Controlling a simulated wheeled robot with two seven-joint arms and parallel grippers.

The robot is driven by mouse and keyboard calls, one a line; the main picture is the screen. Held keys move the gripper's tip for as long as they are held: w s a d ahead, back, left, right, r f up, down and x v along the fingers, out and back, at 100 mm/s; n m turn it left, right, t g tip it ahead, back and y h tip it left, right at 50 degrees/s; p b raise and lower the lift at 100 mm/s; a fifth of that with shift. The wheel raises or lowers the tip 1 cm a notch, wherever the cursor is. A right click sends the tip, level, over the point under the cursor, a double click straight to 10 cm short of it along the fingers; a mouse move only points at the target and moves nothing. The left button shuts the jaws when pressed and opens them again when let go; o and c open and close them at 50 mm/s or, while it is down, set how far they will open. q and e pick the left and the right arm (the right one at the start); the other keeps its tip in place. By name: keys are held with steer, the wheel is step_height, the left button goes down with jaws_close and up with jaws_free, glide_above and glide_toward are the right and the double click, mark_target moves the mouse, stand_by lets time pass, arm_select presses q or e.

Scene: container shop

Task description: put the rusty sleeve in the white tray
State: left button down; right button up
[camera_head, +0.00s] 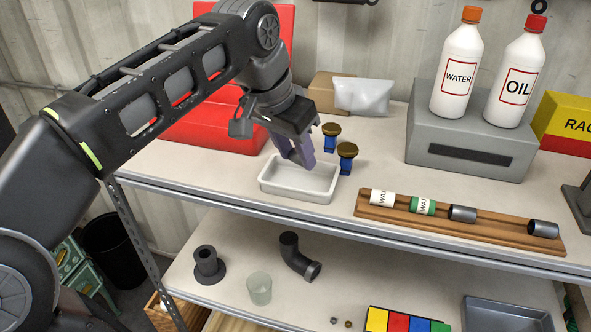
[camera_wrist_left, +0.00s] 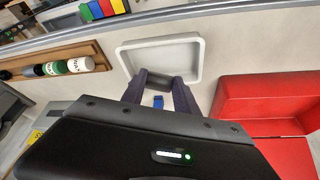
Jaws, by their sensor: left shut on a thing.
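The white tray (camera_head: 290,194) stands on the upper shelf near its front edge. It also shows in the left wrist view (camera_wrist_left: 198,58). My left gripper (camera_head: 304,162) points down over the tray, its fingertips at or just above the tray's inside. In the left wrist view its two fingers (camera_wrist_left: 160,88) are close around a dark piece (camera_wrist_left: 162,82), which seems to be the sleeve; its rust does not show clearly. My right gripper is out of view.
Two brown-topped blue pieces (camera_head: 347,158) stand right behind the tray. A wooden rack (camera_head: 460,224) with several cylinders lies to the right. A red box (camera_head: 215,130) is behind left. A grey block (camera_head: 468,140) carries two bottles. The lower shelf holds pipe parts (camera_head: 297,257).

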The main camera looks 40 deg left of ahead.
arm_select(q)
step_height(320, 180, down, 4)
steer(key=shift+r, duration=0.1)
steer(key=shift+f, duration=0.25)
steer(key=c, duration=0.9)
jaws_free()
